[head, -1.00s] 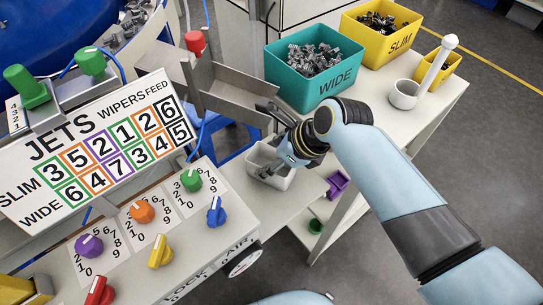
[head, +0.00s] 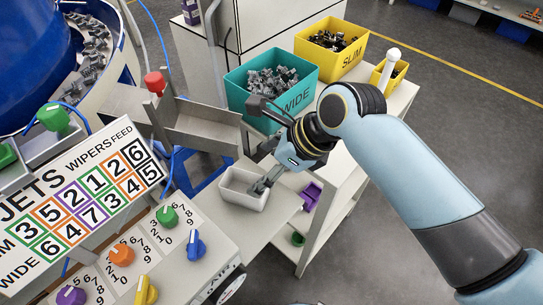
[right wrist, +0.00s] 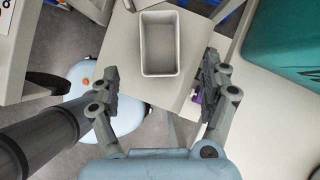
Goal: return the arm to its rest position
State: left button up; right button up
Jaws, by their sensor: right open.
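My right gripper (head: 257,148) is open and empty in the head view, with its fingers spread, beside and above a small white bin (head: 240,197). One finger overlaps the bin's right side in the picture; I cannot tell whether it touches. In the right wrist view my right gripper (right wrist: 161,65) has its two fingers well apart with nothing between them. The white bin (right wrist: 158,13) lies ahead of them and looks empty there. My left gripper is not in view.
A teal WIDE bin (head: 297,97) and a yellow SLIM bin (head: 352,58) hold metal parts behind the gripper. A metal chute (head: 205,125) stands left of it. A knob panel (head: 190,270) is at lower left. Open floor (head: 440,110) lies right.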

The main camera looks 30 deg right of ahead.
jog(key=shift+v, duration=1.2)
